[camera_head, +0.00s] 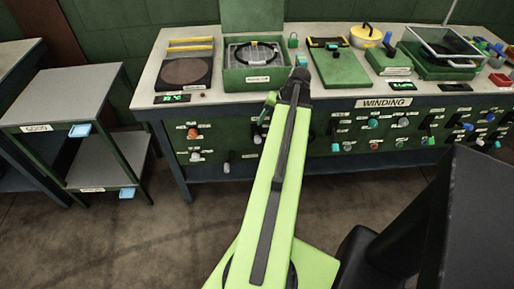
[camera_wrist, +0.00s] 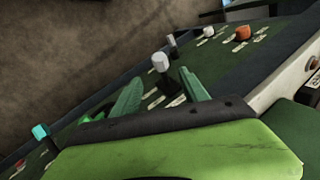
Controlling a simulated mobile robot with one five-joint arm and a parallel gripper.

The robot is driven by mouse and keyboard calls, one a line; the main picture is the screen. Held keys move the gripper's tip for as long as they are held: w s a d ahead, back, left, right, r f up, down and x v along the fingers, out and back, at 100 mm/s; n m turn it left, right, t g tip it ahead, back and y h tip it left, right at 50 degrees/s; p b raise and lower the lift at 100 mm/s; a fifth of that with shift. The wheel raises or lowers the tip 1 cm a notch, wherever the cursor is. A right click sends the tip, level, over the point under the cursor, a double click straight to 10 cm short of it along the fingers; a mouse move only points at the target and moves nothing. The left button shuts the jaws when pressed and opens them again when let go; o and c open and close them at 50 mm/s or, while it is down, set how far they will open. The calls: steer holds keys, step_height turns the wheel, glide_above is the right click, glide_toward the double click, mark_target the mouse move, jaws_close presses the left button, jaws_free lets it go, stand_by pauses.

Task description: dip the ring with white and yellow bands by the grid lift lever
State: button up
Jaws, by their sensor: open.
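A dark ring (camera_head: 254,53) lies on a pale grid in the open green box (camera_head: 257,78) on the bench; its bands are too small to make out. A lever with a white knob (camera_wrist: 160,62) stands out from the green front panel in the wrist view, just beyond my fingertips; its label is not readable. My gripper (camera_wrist: 160,88) is open, with its two green fingers apart and nothing between them. In the head view my arm reaches up to the bench front, and the gripper is mostly hidden there. I cannot tell which lever is the grid lift lever.
An orange knob (camera_wrist: 242,33) and a dark lever (camera_wrist: 171,40) are near on the panel. Several other knobs line the bench front (camera_head: 362,125). A dark round plate (camera_head: 185,72) and a yellow-lidded pot (camera_head: 366,36) are on the bench. A shelf cart (camera_head: 62,92) stands left.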

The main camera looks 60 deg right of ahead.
mark_target(260, 137)
steer(key=b+x, duration=0.8)
steer(key=x, duration=0.2)
steer(key=shift+f, duration=0.45)
steer(key=shift+w+a+f+b, duration=0.1)
steer(key=shift+w+f+b, duration=0.2)
steer(key=shift+b, duration=0.25)
steer(key=c, duration=1.1)
jaws_close()
steer(key=shift+s, duration=0.15)
